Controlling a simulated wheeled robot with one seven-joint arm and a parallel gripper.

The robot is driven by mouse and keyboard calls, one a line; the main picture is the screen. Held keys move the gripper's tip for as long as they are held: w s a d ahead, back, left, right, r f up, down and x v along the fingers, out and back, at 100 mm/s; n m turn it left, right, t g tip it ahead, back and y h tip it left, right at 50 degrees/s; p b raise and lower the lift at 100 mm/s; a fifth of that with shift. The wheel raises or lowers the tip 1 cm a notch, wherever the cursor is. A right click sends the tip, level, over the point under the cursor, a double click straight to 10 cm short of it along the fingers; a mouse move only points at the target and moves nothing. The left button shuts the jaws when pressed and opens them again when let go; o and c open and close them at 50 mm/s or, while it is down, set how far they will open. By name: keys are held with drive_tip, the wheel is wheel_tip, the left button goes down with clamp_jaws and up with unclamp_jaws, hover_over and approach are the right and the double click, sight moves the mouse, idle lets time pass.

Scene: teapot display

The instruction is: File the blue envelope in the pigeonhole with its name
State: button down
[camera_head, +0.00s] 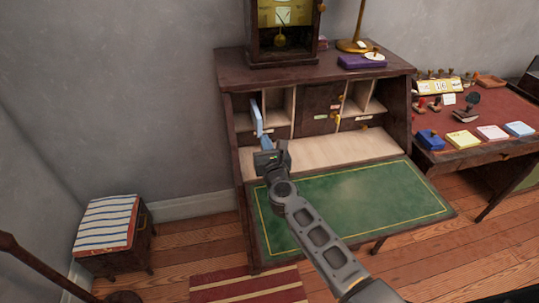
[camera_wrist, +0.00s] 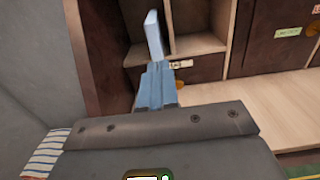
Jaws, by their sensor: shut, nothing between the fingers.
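The pale blue envelope (camera_head: 256,114) stands on edge, slightly tilted, at the mouth of the left pigeonhole (camera_head: 276,112) of the desk. In the wrist view the envelope (camera_wrist: 153,36) leans near that pigeonhole's left side, above a small name label (camera_wrist: 181,63) too small to read. My gripper (camera_head: 263,139) is in front of and just below the envelope. In the wrist view its blue-grey fingers (camera_wrist: 158,70) are together, with nothing held. The fingertips overlap the envelope's lower end in view; I cannot tell whether they touch. The envelope's far part is hidden.
Other pigeonholes (camera_head: 360,99) and small labelled drawers lie to the right. The green writing leaf (camera_head: 350,207) is folded down and clear. A clock (camera_head: 286,40) stands on top. A red-topped table (camera_head: 483,112) with stamps is at right, a striped stool (camera_head: 106,222) at left.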

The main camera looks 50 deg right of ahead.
sight(261, 131)
drive_tip(key=shift+x, duration=1.55)
drive_tip(key=shift+b+x, duration=0.85)
drive_tip(key=shift+x, duration=0.85)
